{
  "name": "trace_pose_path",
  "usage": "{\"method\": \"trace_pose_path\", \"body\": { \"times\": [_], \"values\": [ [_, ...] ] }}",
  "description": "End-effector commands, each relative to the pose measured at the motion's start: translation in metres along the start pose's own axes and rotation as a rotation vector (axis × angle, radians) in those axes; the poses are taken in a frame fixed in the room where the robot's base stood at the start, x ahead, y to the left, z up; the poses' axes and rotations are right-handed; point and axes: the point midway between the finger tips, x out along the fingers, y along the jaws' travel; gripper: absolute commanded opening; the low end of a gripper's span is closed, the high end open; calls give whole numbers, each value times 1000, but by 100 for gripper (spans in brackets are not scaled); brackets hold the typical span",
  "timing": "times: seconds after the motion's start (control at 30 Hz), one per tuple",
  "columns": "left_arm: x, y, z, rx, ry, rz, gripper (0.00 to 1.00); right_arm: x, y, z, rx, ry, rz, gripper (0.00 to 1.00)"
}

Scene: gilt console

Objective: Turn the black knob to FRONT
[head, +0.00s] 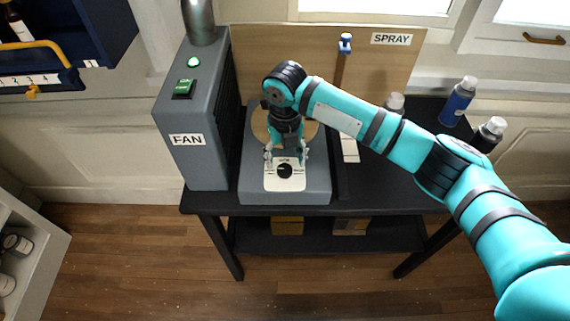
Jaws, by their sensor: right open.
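The black knob (285,171) sits on a white label plate (271,185) at the front of a grey box (258,197) on the black table. The lettering on the plate is too small to read, and I cannot tell which mark the knob points at. My right gripper (286,157) points down just behind and above the knob, its two fingers open and spread to either side. I cannot tell whether a fingertip touches the plate. A round tan disc (313,131) on the box is partly hidden behind my right gripper. My left gripper is out of view.
A grey FAN unit (188,160) with a green light stands left of the box. A SPRAY board (300,50) stands behind. Several spray cans, including a blue one (458,103), stand at the right. The table's front right (390,192) is clear.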

Motion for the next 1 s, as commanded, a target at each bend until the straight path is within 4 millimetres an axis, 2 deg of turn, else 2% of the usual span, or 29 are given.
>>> {"method": "trace_pose_path", "body": {
  "times": [0.03, 0.2, 0.4, 0.57, 1.0],
  "values": [
    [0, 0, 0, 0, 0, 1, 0, -13, 0, 1, -2, -4, -1, 60],
    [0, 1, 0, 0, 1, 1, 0, -47, 0, 1, -1, -4, -1, 60],
    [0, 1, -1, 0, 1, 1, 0, -71, 0, 0, -1, -2, -1, 60],
    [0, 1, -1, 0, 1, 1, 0, -77, 0, 0, 0, 0, -1, 60],
    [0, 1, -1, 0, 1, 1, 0, -76, 0, 0, 1, 0, 0, 60]
  ]
}}
